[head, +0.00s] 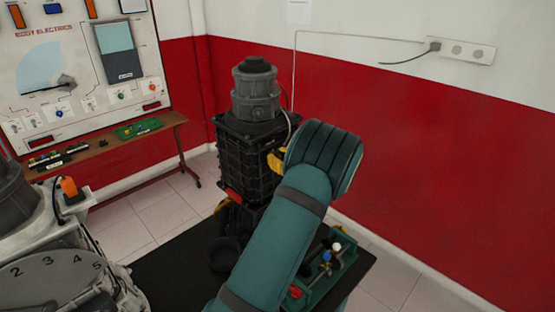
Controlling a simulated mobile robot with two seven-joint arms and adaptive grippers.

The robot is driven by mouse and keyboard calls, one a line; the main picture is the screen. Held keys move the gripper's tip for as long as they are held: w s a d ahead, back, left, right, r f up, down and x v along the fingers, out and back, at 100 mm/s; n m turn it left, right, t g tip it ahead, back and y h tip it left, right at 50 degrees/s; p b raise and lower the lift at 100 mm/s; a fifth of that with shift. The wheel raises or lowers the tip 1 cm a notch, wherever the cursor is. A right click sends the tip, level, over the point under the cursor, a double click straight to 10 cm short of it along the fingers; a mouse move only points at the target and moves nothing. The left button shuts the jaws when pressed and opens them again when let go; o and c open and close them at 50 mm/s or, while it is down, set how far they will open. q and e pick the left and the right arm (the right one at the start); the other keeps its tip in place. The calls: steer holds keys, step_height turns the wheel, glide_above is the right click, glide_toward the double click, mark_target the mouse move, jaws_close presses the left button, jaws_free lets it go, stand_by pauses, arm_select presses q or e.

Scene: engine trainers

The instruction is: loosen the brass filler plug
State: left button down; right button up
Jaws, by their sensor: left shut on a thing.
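The engine trainer (240,163) is a tall black ribbed block with a grey cylindrical top, standing upright on the dark table. My left arm, in teal, reaches from the bottom of the head view up to its right side. My left gripper (284,160) is mostly hidden by the thick teal wrist. It is shut at the block's right side, where a yellow part shows. The brass filler plug cannot be made out clearly behind my wrist, and the grip on it is largely hidden. My right gripper is not in view.
A green fixture (330,264) with coloured knobs stands on the black tabletop (165,275), right of my arm. A grey machine with a numbered dial (58,283) fills the lower left. An electrics board (80,65) stands behind a wooden bench (110,148). A red-and-white wall closes the right.

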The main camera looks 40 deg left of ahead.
arm_select(q)
steer(key=shift+f+n+b, duration=0.15)
steer(key=shift+n+b, duration=0.55)
steer(key=n+b, duration=0.6)
steer(key=b, duration=0.1)
steer(key=shift+f, duration=0.15)
steer(key=n+b, duration=0.5)
steer(key=b, duration=0.2)
steer(key=shift+n, duration=0.4)
steer(key=n+b, duration=0.2)
steer(key=b, duration=0.1)
steer(key=shift+r+n+b, duration=0.2)
steer(key=shift+n+b, duration=0.9)
steer(key=shift+b, duration=0.4)
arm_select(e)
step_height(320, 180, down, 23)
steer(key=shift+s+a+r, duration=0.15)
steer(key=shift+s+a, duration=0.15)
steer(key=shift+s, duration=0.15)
arm_select(q)
steer(key=c, duration=0.8)
jaws_free()
steer(key=shift+r, duration=0.1)
